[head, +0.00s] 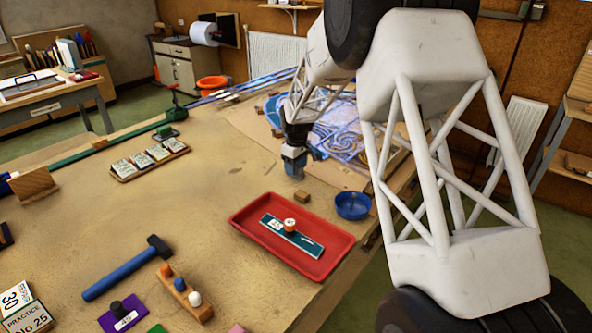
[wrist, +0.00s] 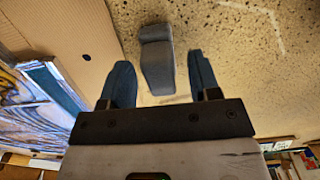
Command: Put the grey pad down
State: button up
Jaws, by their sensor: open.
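The grey pad (wrist: 158,65) shows in the wrist view as a small dark grey block with a raised end. It appears to rest on the speckled bench top. My gripper (wrist: 160,88) is open, with one blue finger on each side of the pad and a visible gap on both sides. In the head view my gripper (head: 294,172) points down low over the bench, near the corner of the leaded panel's board. I cannot make out the pad there.
A small brown block (head: 301,173) sits close to my gripper. A blue dish (head: 352,205) and a red tray (head: 240,221) holding a teal plate stand nearer. The leaded panel (head: 340,133) lies behind.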

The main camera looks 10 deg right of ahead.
aim_at(297, 165)
notch_tip(297, 165, up, 11)
jog(key=shift+f, duration=0.2)
dwell(0.3)
dwell(0.5)
jog(key=s+d+r+m, duration=0.2)
jog(key=s+r, duration=0.2)
jog(key=s, duration=0.5)
jog(key=s+d+r+m+t, duration=0.1)
jog(key=s+r, duration=0.3)
jog(key=s, duration=0.5)
jog(key=s+d+r+m, duration=0.2)
jog(key=s+r, duration=0.2)
jog(key=s, duration=0.5)
jog(key=s+d+f+m, duration=0.1)
jog(key=s+m, duration=0.1)
jog(key=s, duration=1.2)
jog(key=s+d+f+m+t, duration=0.1)
jog(key=s+d+f+m, duration=0.1)
jog(key=s, duration=1.2)
jog(key=shift+t, duration=0.3)
jog(key=shift+o, duration=0.4)
jog(key=shift+f, duration=0.1)
